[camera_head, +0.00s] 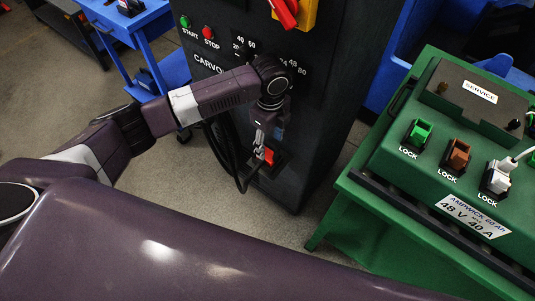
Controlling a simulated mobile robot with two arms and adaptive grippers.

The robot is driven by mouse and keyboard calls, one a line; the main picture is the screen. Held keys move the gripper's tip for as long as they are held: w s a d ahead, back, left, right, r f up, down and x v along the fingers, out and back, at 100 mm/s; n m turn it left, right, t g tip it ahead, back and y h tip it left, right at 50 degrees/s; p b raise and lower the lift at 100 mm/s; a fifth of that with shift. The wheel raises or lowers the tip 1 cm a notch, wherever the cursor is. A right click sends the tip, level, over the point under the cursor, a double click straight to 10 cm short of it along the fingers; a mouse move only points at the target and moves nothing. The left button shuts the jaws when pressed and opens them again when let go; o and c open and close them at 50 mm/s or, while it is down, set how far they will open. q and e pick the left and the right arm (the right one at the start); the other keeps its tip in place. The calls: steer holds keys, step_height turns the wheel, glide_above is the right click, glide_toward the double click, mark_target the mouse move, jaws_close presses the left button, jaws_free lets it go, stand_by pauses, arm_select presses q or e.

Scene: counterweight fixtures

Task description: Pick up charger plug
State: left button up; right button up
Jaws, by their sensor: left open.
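My left gripper (259,146) points down in front of the dark cabinet (315,130). It is open, with its fingertips close to a small red plug-like part (269,156) low on the cabinet face. A black cable (239,178) loops beside this part. I cannot tell whether the fingers touch the red part. A white plug (497,178) with a pale cable sits in the right-hand LOCK socket of the green charger unit (405,165), away from the gripper. My right gripper is not in view.
The green unit stands on a green stand (350,225) at the right, with green and brown connectors (457,155) in its other sockets. A blue table (125,22) stands at the back left. The cabinet has start and stop buttons and a red handle (285,12).

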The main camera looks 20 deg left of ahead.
mark_target(268, 153)
arm_select(q)
steer(key=f, duration=0.5)
steer(key=shift+w+a+f, duration=0.1)
steer(key=shift+a+f, duration=0.1)
steer(key=shift+a, duration=0.15)
steer(key=shift+c, duration=0.2)
steer(key=c, duration=1.3)
steer(key=shift+c, duration=0.2)
steer(key=shift+r, duration=0.15)
